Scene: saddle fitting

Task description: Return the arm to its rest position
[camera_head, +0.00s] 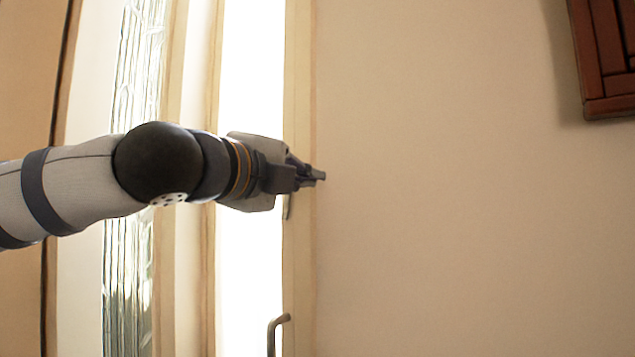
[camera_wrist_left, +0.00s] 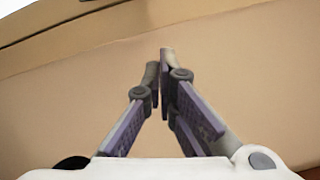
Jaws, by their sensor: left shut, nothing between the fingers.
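My left arm comes in from the left in the head view, stretched out across the glazed door area. Its gripper (camera_head: 318,176) is shut and empty, and points right toward the plain wall. In the left wrist view the two fingers of the left gripper (camera_wrist_left: 160,62) meet near their tips with nothing held. Behind them is a beige surface. My right gripper is not in view.
A bright glazed opening (camera_head: 250,60) with pale frames stands behind the arm. A handle (camera_head: 275,335) shows at the bottom. The beige wall (camera_head: 450,200) on the right is bare, except for a red-brown wooden piece (camera_head: 605,60) at the upper right.

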